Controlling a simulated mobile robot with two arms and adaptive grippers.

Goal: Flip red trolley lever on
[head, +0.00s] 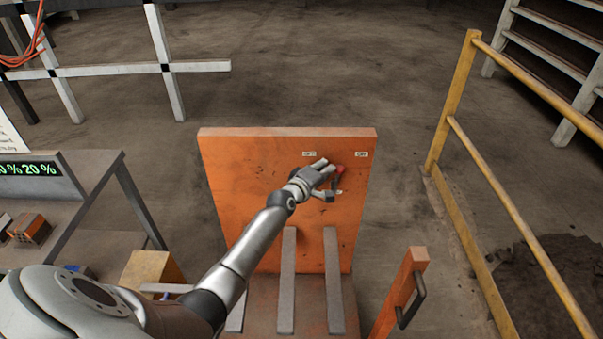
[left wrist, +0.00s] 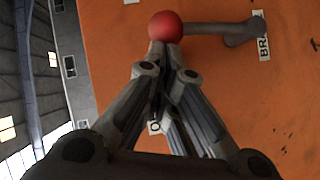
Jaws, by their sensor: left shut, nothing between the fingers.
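The orange trolley panel (head: 245,180) stands upright. On it is the lever, with a red knob (head: 340,169) that stands below and between two small white labels, a little nearer the right one (head: 361,154). In the left wrist view the round red knob (left wrist: 166,26) sits on a grey lever arm (left wrist: 208,28) running right to its pivot. My left gripper (head: 328,171) is shut and empty, beside the knob on its left. In the left wrist view its fingertips (left wrist: 165,47) lie against or just beside the knob; contact is unclear.
The trolley bed has grey slats (head: 288,270) and an orange post with a dark handle (head: 411,300) at front right. A yellow railing (head: 510,185) stands to the right. A grey table (head: 95,190) stands at left. Floor behind the panel is clear.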

